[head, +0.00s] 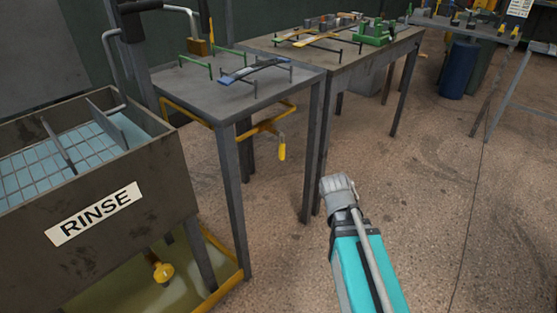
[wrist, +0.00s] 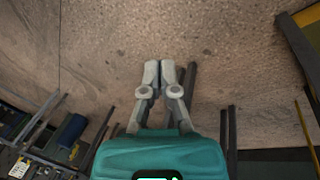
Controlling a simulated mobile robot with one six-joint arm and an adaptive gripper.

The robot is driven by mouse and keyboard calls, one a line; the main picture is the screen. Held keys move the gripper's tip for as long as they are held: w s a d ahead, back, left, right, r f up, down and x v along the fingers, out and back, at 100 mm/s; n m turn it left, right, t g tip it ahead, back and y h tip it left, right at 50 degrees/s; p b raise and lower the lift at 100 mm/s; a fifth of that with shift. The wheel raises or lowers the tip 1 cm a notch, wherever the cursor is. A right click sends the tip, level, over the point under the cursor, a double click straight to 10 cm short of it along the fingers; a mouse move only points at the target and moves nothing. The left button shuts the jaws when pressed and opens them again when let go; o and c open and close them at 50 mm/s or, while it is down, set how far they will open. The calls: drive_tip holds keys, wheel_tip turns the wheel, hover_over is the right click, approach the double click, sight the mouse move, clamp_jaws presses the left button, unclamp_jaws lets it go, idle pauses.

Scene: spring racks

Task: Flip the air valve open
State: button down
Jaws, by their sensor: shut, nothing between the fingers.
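A yellow pipe (head: 262,127) runs under the near grey table in the head view. A yellow lever handle (head: 282,148) hangs down from it, crosswise to the pipe; it looks like the air valve, but its body is too small to make out. My gripper (head: 336,181) is to the right of the handle and lower in the picture, apart from it, over the floor. In the wrist view my gripper (wrist: 165,66) has its two grey fingers together with nothing between them. I cannot pick out the valve handle in the wrist view.
Table legs (head: 311,150) stand between the handle and my gripper. A blue barrel (head: 459,70) is at the back right. The floor (head: 440,200) at right is clear.

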sight(280, 153)
drive_tip(key=w+a+r+n+t+h+b, duration=0.3)
drive_tip(key=w+a+n+t+h+b, duration=0.2)
drive_tip(key=w+a+t, duration=0.5)
drive_tip(key=a+r+n+t+b, duration=0.2)
drive_tip(key=a+n, duration=0.1)
drive_tip(key=a, duration=0.6)
drive_tip(key=a+r+n+t+b, duration=0.1)
drive_tip(key=a+r+n+t, duration=0.1)
drive_tip(key=a, duration=0.7)
drive_tip(key=shift+s+r+n+t+b, duration=0.2)
drive_tip(key=shift+r+n+t+b, duration=0.2)
drive_tip(key=shift+r+n, duration=0.3)
drive_tip(key=shift+w, duration=0.15)
drive_tip(key=x, duration=1.3)
drive_tip(key=shift+w+d+r, duration=0.1)
drive_tip(key=shift+w+d, duration=0.1)
drive_tip(key=shift+w, duration=0.15)
